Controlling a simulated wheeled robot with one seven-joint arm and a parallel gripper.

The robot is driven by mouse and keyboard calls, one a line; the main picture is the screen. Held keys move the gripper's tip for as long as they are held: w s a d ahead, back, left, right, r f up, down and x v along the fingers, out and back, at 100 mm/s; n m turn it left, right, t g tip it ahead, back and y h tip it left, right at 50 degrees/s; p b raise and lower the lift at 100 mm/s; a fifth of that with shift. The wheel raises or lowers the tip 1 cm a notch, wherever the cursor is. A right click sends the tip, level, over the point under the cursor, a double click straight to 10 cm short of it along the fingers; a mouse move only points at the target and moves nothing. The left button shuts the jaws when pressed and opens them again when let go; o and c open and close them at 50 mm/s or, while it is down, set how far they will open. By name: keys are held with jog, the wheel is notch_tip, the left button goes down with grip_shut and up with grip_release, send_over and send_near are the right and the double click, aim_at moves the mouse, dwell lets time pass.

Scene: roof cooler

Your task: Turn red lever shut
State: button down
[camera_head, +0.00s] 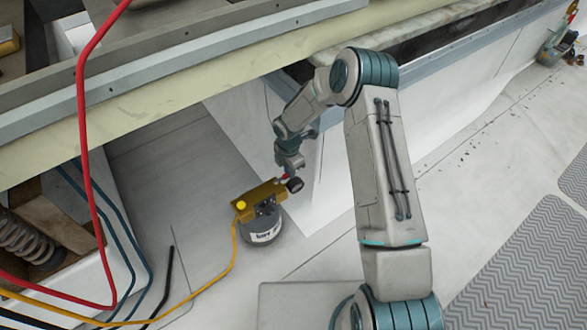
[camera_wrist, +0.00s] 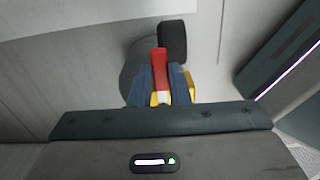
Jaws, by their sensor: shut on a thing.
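The red lever (camera_wrist: 159,66) shows in the wrist view between the two blue fingers of my gripper (camera_wrist: 159,84), which is shut on it. In the head view my gripper (camera_head: 287,168) reaches down to the red lever (camera_head: 285,177) at the right end of a brass-yellow valve body (camera_head: 262,193). The valve sits on top of a grey cylinder (camera_head: 262,228) with a white label, standing on the floor. A dark round knob or gauge (camera_head: 295,185) is beside the lever. The fingers hide part of the lever.
A red hose (camera_head: 90,170) hangs at the left. A long beam (camera_head: 180,95) crosses above. A coil spring (camera_head: 28,240) stands in an opening at the left. Pale floor lies around the cylinder.

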jog(key=c, duration=1.6)
grip_release()
jog(key=shift+c, duration=0.2)
notch_tip(320, 180, up, 14)
jog(key=p, duration=0.4)
jog(key=shift+f, duration=0.1)
